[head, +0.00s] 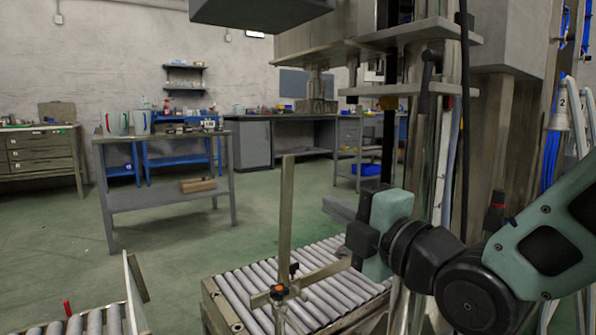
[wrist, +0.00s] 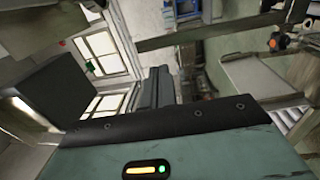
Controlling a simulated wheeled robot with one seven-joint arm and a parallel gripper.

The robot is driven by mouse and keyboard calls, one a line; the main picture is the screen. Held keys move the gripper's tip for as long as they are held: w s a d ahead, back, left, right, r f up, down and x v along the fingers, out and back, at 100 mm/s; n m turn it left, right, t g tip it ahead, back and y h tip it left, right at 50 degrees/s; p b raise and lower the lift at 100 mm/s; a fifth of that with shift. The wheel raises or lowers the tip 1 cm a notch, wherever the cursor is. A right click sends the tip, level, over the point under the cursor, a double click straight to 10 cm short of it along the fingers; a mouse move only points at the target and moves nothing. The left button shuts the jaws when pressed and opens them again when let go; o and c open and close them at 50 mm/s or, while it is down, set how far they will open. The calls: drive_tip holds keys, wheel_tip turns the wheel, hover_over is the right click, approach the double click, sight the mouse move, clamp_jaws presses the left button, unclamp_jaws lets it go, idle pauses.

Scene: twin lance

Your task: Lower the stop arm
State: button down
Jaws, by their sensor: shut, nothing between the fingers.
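The stop arm (head: 286,205) is a flat beige bar standing nearly upright above the near end of a roller conveyor. Its foot meets a bracket with an orange-and-black knob (head: 278,289). In the wrist view a long bar (wrist: 205,33), which looks like the stop arm, crosses the top, with the orange knob (wrist: 272,43) near its right end. My gripper (head: 337,208) is shut and empty, to the right of the bar in the head view. Its dark fingers also show in the wrist view (wrist: 154,88), apart from the bar. Depth between them is hard to judge.
The roller conveyor (head: 330,285) lies below, with a crossbar (head: 318,275) over it. Another conveyor piece with an upright plate (head: 133,295) is at lower left. A tall machine frame (head: 425,120) stands close on the right. Open floor (head: 170,250) lies left; a grey table (head: 165,190) stands beyond.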

sight(288, 182)
drive_tip(key=p+x, duration=0.9)
drive_tip(key=x, duration=0.1)
drive_tip(key=shift+p, duration=0.4)
drive_tip(key=shift+w+a, duration=0.1)
drive_tip(key=shift+a, duration=0.05)
drive_tip(key=shift+w, duration=0.1)
